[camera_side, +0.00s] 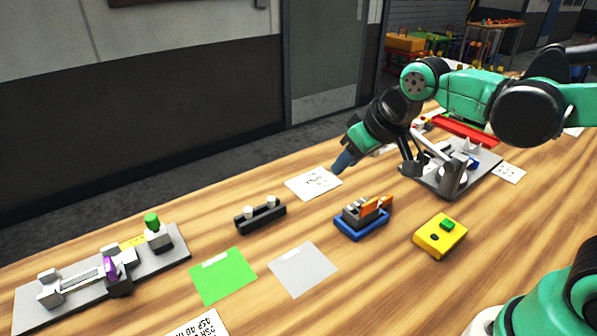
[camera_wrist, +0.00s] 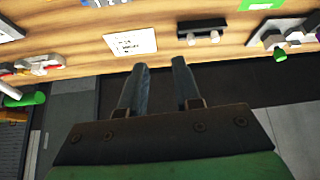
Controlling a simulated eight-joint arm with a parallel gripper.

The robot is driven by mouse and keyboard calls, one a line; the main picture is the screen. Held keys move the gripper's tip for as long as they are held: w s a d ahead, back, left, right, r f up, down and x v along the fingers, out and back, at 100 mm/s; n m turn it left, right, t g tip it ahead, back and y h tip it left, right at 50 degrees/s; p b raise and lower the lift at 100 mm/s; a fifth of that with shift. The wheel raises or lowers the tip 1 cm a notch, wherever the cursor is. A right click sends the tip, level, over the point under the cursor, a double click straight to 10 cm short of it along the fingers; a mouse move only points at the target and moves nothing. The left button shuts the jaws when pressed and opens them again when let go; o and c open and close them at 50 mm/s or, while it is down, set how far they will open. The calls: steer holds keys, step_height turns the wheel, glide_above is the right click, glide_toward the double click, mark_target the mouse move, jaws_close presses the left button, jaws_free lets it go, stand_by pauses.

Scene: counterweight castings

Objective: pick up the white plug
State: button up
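A white printed sheet (camera_side: 313,184) lies between the block and my gripper. A blue base with an orange part (camera_side: 362,217), a yellow block (camera_side: 440,236), and green (camera_side: 222,276) and grey (camera_side: 302,270) squares lie nearer. A grey fixture (camera_side: 70,296) stands left.

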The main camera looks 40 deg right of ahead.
steer(key=w+a+f, duration=0.2)
steer(key=w, duration=0.3)
steer(key=n+g, duration=0.2)
glide_above(270, 198)
steer(key=s, duration=0.2)
steer(key=shift+y, duration=0.3)
steer(key=f, duration=0.5)
steer(key=shift+s+d+f, duration=0.1)
steer(key=shift+d+f, duration=0.2)
steer(key=shift+x, duration=2.55)
jaws_close()
